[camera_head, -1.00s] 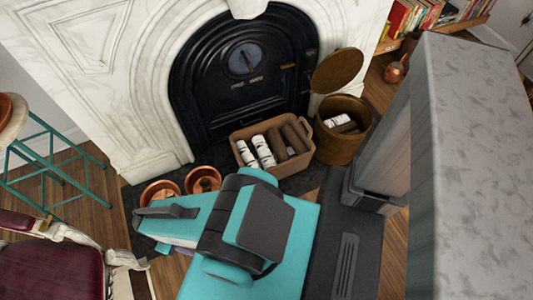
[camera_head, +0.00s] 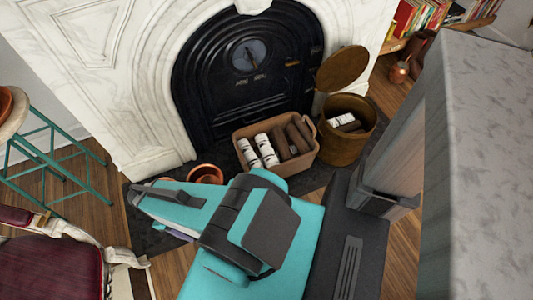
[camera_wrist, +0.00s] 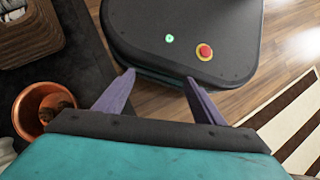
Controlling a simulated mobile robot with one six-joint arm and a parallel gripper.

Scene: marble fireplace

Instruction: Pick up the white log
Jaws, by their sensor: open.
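Two white logs with dark marks, the left one (camera_head: 248,152) and the right one (camera_head: 266,149), lean side by side in a brown basket (camera_head: 294,166) before the fireplace. Brown logs (camera_head: 290,142) lie to their right in the same basket. Another white log (camera_head: 343,119) shows inside the round wooden bucket (camera_head: 340,145). My gripper (camera_wrist: 159,79) is open and empty in the wrist view, with bare floor and my own base beyond its fingers. It is apart from the basket, whose woven side (camera_wrist: 28,35) shows at the upper left there. In the head view my arm mostly hides the fingers.
A copper pot (camera_head: 206,174) stands left of the basket; a copper pot also shows in the wrist view (camera_wrist: 38,108). The bucket's lid (camera_head: 342,69) stands tilted behind it. A teal stool (camera_head: 50,160) and red chair (camera_head: 50,265) are at left. A dark hearth lies under the basket.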

